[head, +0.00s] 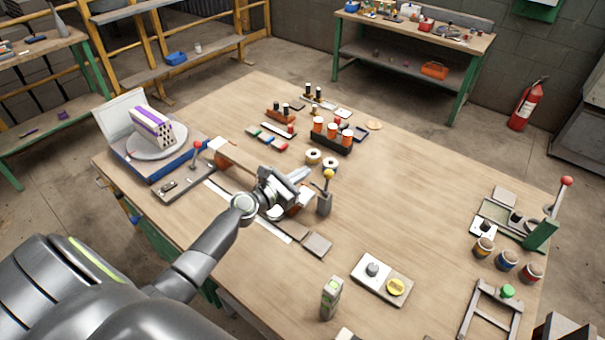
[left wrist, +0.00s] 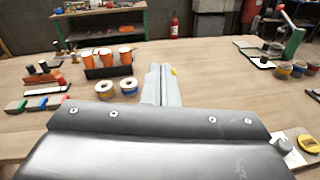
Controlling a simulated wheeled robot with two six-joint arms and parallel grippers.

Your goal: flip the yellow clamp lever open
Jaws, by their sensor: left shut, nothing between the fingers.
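The yellow clamp lever (head: 328,175) has a yellow ball knob on a thin, near-upright stem. Its grey block base (head: 323,204) stands on the table near the middle. My left gripper (head: 302,174) is just left of the knob, with its fingers shut and empty. I cannot tell whether fingers and lever touch. In the left wrist view the shut fingers (left wrist: 161,82) point away from the camera, and a bit of the yellow knob (left wrist: 173,71) shows at their right side. The rest of the lever is hidden there. My right gripper is not in view.
A red-knobbed lever (head: 198,144) stands to the left, near a purple-striped brick (head: 152,126) on a round plate. Orange cups (head: 333,130) and tape rolls (head: 313,157) sit beyond the gripper. A yellow dial (head: 396,287) lies nearer. The table right of the lever is clear.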

